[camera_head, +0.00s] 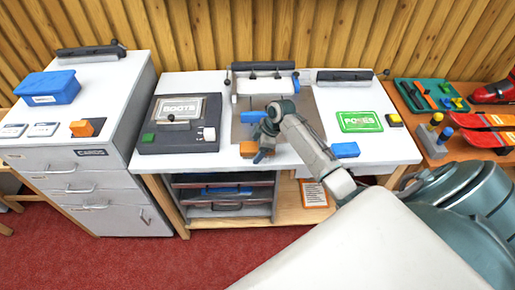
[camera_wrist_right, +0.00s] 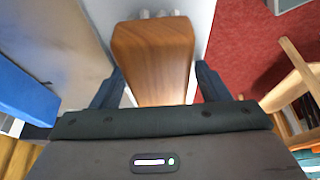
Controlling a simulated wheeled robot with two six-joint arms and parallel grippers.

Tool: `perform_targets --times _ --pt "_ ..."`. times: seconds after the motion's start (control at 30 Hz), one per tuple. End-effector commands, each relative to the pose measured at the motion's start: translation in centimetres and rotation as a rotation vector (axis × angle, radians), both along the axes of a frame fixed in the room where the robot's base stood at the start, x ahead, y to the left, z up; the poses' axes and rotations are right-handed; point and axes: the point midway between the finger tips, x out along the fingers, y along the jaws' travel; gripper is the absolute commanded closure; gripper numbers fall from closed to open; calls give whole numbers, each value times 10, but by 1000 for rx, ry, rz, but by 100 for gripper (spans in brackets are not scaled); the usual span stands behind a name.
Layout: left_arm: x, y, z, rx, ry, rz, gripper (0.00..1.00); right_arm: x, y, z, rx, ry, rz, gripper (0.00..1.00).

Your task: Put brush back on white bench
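The brush has a brown wooden body (camera_wrist_right: 153,60), with pale parts at its far end that look like bristles. It lies between the two fingers of my right gripper (camera_wrist_right: 158,78), whose tips seem to press on its sides. In the head view the right gripper (camera_head: 264,150) is over the front of the white bench (camera_head: 215,164), and the orange-brown brush (camera_head: 248,149) shows just left of the fingers. Whether the brush touches the bench top is hard to see. My left gripper is not in view.
A brown mat (camera_head: 238,132) with a blue block (camera_head: 252,117) lies behind the gripper. A dark BOOTS box (camera_head: 180,135) stands left. A blue block (camera_head: 345,150) and a green card (camera_head: 359,121) lie right. A white cabinet (camera_head: 120,100) stands further left.

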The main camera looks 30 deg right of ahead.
Motion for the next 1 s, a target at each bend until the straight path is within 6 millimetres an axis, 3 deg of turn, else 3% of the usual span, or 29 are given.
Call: perform_targets --times 0.37,0.8,1.0 --pt "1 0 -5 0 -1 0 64 -2 -6 14 -2 -3 -1 31" --pt "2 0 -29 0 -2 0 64 -20 -34 94 -3 -2 0 31" --pt "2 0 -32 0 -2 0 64 -23 -39 112 -1 -1 -2 31"
